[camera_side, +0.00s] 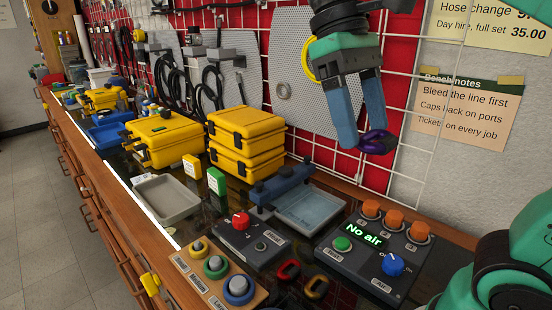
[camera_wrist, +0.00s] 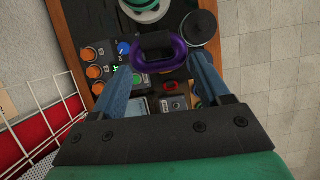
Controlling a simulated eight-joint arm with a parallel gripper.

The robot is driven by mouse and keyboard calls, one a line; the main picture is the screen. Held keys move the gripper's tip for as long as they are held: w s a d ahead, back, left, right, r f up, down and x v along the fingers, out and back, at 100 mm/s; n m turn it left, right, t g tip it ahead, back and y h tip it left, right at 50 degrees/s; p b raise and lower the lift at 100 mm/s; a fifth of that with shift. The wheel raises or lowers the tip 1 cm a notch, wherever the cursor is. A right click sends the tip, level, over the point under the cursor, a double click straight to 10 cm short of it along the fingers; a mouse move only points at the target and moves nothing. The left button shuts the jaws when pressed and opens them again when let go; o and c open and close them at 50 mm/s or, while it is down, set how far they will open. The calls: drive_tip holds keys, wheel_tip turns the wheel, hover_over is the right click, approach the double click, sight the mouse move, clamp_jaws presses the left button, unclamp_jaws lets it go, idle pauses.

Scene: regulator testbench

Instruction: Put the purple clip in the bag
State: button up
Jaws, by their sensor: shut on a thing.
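The purple clip (camera_side: 377,142) is a dark purple ring with a black part, held in the air above the bench. My gripper (camera_side: 364,144) is shut on it, with the clip at the tips of its blue fingers. In the wrist view the purple clip (camera_wrist: 179,46) shows as a loop at the fingertips of my gripper (camera_wrist: 160,66). I see no thing that is plainly a bag. A flat, pale, clear tray or pouch (camera_side: 312,207) lies on the bench below and left of my gripper, beside a blue bar-like piece (camera_side: 281,184).
A panel (camera_side: 372,262) reading "No air" has orange knobs. A red clip (camera_side: 287,271) and an orange-and-dark clip (camera_side: 316,288) lie at the front. Stacked yellow cases (camera_side: 247,142) and a grey tray (camera_side: 165,199) stand left. A white wire grid (camera_side: 407,130) rises behind.

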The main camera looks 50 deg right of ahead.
drive_tip(key=shift+w, duration=0.1)
drive_tip(key=n+t+h, duration=0.4)
drive_tip(key=n+h, duration=0.1)
drive_tip(key=n, duration=1.3)
hover_over(309, 212)
drive_tip(key=a, duration=0.1)
wheel_tip(309, 212, down, 9)
wheel_tip(309, 212, down, 20)
drive_tip(key=shift+a+r, duration=0.15)
drive_tip(key=o, duration=1.2)
drive_tip(key=shift+o, duration=0.2)
